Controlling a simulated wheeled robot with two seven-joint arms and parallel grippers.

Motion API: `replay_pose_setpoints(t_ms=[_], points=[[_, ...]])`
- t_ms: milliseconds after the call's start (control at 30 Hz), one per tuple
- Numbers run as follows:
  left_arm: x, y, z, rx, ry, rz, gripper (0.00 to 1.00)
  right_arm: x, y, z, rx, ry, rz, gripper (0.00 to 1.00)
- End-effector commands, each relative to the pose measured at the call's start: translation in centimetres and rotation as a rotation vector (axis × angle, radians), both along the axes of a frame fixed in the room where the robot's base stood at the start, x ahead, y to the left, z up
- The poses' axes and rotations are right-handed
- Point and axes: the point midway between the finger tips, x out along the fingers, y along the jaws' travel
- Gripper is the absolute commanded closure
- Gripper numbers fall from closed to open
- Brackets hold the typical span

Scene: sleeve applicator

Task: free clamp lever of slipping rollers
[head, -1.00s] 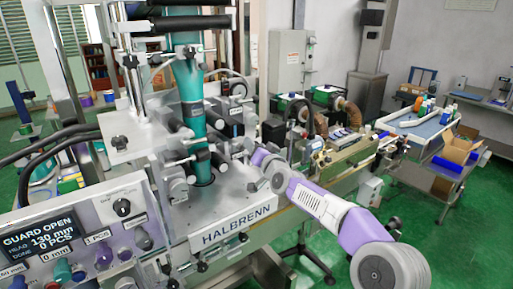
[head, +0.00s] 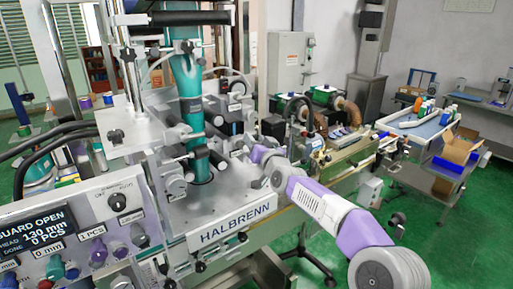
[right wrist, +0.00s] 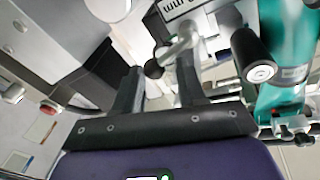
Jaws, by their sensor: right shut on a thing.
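The sleeve machine (head: 222,208) carries a teal film tube (head: 187,85) that runs down past dark rollers (head: 217,160). In the right wrist view a black roller with a pale end (right wrist: 254,58) stands beside the teal film (right wrist: 288,45). A metal lever (right wrist: 182,43) with a black ball knob (right wrist: 153,68) reaches between the fingertips of my right gripper (right wrist: 160,72). That gripper is shut on the lever's knob end, though the exact contact is hard to see. In the head view the right gripper (head: 240,150) is at the roller unit's right side, its fingers small and partly hidden. My left gripper is out of view.
A control panel (head: 85,235) reading "GUARD OPEN" is at the lower left. Black hoses (head: 50,150) run in at left. A conveyor (head: 340,165) extends right behind my arm.

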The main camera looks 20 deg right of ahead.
Motion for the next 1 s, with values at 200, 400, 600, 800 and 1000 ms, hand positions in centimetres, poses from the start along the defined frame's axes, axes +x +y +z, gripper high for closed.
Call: replay_pose_setpoints(t_ms=[200,400,600,800,1000], points=[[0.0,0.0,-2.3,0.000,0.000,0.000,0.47,0.1,0.7,-1.1,-0.202,-0.042,0.009,0.90],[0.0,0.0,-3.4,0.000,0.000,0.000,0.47,0.0,1.0,-0.4,-0.382,-0.106,0.007,0.90],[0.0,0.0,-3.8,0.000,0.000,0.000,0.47,-0.2,1.4,0.1,-0.560,-0.169,0.006,0.90],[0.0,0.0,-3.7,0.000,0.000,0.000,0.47,-0.4,2.0,0.6,-0.740,-0.232,0.006,0.90],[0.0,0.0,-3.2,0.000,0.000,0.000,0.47,-0.6,2.5,0.9,-0.916,-0.296,0.004,0.90]])
